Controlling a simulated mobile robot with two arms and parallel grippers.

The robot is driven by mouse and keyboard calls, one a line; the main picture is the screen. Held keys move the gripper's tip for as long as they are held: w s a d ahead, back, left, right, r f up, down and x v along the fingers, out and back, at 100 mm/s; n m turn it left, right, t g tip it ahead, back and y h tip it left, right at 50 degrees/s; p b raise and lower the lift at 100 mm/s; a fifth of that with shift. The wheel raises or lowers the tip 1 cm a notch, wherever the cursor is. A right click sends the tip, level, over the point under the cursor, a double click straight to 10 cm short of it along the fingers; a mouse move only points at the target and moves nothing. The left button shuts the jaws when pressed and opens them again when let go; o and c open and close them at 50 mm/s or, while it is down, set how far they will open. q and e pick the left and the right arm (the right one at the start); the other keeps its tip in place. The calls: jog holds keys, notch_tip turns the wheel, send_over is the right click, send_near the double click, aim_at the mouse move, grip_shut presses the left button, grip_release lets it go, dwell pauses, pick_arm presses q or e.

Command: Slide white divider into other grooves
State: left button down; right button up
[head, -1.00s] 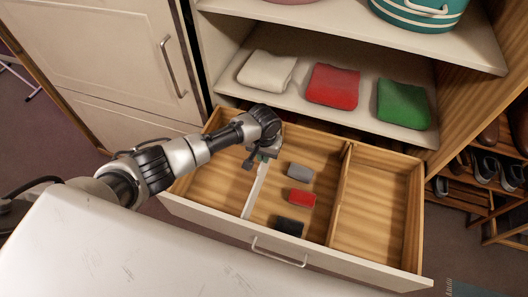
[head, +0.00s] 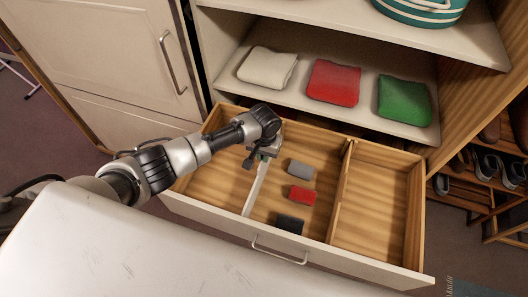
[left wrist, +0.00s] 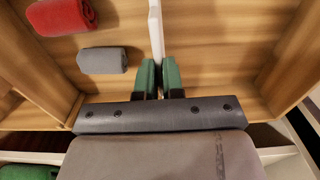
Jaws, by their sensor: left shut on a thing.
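The white divider (head: 256,188) stands in the open wooden drawer (head: 384,264), left of the drawer's middle, running front to back. My left gripper (head: 264,154) is at its rear end. In the left wrist view, the green fingertips (left wrist: 160,76) are shut on the white divider (left wrist: 156,30), one on each side. Whether its lower edge sits in grooves is hidden. My right gripper is not in view.
Grey (head: 300,170), red (head: 302,195) and black (head: 289,224) rolled items lie right of the white divider. A wooden divider (head: 341,190) bounds their compartment. The right compartment is empty. A shelf with folded cloths (head: 333,82) overhangs the drawer's back.

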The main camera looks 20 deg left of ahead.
pick_arm(q)
jog(key=shift+f, duration=0.25)
jog(key=c, duration=1.2)
grip_release()
jog(key=shift+o, duration=0.2)
jog(key=shift+r, duration=0.1)
notch_tip(320, 180, up, 11)
jog(key=b, duration=0.1)
jog(key=shift+f, duration=0.2)
